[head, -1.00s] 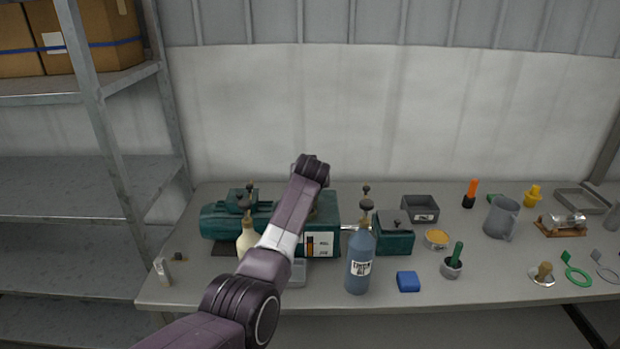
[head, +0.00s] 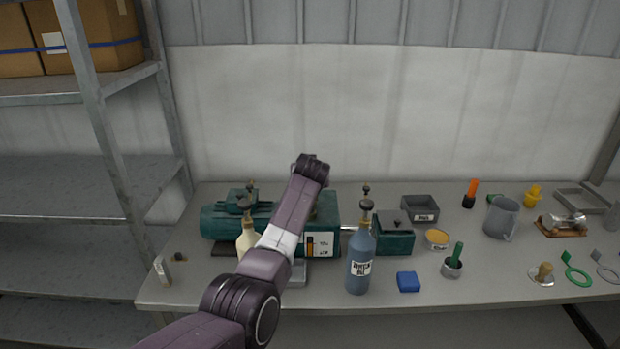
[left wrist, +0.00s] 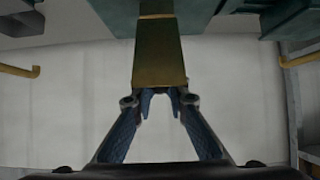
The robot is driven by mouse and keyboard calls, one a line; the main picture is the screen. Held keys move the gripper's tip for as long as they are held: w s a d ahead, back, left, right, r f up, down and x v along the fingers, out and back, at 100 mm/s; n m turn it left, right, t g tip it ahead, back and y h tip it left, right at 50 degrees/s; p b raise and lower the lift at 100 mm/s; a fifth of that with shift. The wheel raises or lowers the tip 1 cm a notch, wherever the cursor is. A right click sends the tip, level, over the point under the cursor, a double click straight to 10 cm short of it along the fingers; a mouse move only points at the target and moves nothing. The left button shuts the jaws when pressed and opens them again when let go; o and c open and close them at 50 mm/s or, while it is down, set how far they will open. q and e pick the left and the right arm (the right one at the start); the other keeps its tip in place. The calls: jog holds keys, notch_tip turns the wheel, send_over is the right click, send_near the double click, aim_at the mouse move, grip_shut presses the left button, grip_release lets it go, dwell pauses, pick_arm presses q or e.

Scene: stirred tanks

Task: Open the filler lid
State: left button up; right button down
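A green machine (head: 325,209) stands on the bench behind my left arm. My forearm and wrist hide its middle, and I cannot make out the filler lid in the head view. The left gripper is hidden behind the wrist there. In the left wrist view my left gripper (left wrist: 160,103) has its two fingers apart, with pale wall showing between them. An olive-brown block (left wrist: 160,55) sits right at the fingertips and covers part of them; whether it touches them I cannot tell. My right gripper is out of view.
A blue-grey labelled bottle (head: 360,265), a cream bottle (head: 246,240) and a blue block (head: 408,282) stand near the machine. A small green box (head: 394,238) is to its right. A metal shelf (head: 125,110) rises at the left.

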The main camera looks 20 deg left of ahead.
pick_arm(q)
jog(key=o, duration=0.5)
jog(key=shift+s+r, duration=0.1)
jog(key=shift+r, duration=0.1)
jog(key=shift+o, duration=0.2)
jog(key=shift+f, duration=0.1)
jog(key=shift+d, duration=0.1)
jog(key=v, duration=1.2)
